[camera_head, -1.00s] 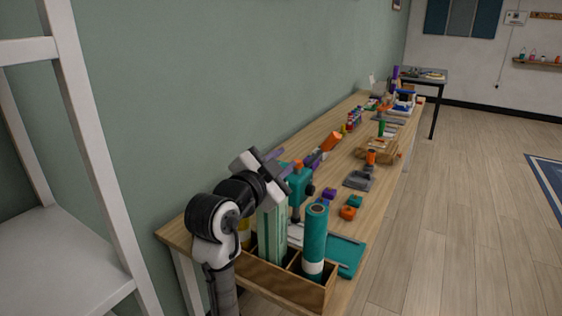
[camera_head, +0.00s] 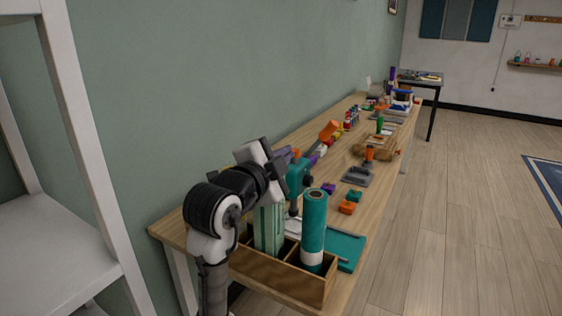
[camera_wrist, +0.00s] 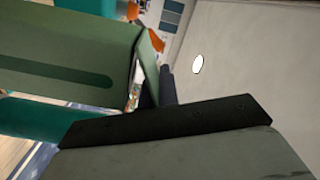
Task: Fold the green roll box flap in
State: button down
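The green roll box (camera_head: 268,229) is a tall pale green box standing upright in a compartment of the wooden organizer. In the wrist view, the box (camera_wrist: 60,45) fills the upper left, with a dark green slot along its side. A thin green flap (camera_wrist: 150,66) stands out at the box's end. My gripper (camera_head: 277,165) is above the box, and its body hides the box's top in the head view. In the wrist view, my gripper's dark fingers (camera_wrist: 160,85) sit close together beside the flap, with nothing seen between them. I cannot tell whether they touch the flap.
The wooden organizer (camera_head: 280,277) stands at the table's near end. A teal roll (camera_head: 313,225) stands upright beside the box, with a teal mat (camera_head: 346,247) to its right. A teal tool (camera_head: 299,178) is just behind. Several small items crowd the table beyond. The wall runs close on the left.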

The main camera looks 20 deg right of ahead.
jog(key=c, duration=1.7)
grip_release()
jog(key=shift+a, duration=0.1)
jog(key=b+v, duration=0.2)
jog(key=v, duration=1.1)
jog(key=shift+s+a, duration=0.2)
jog(key=shift+s, duration=0.1)
jog(key=shift+c, duration=0.3)
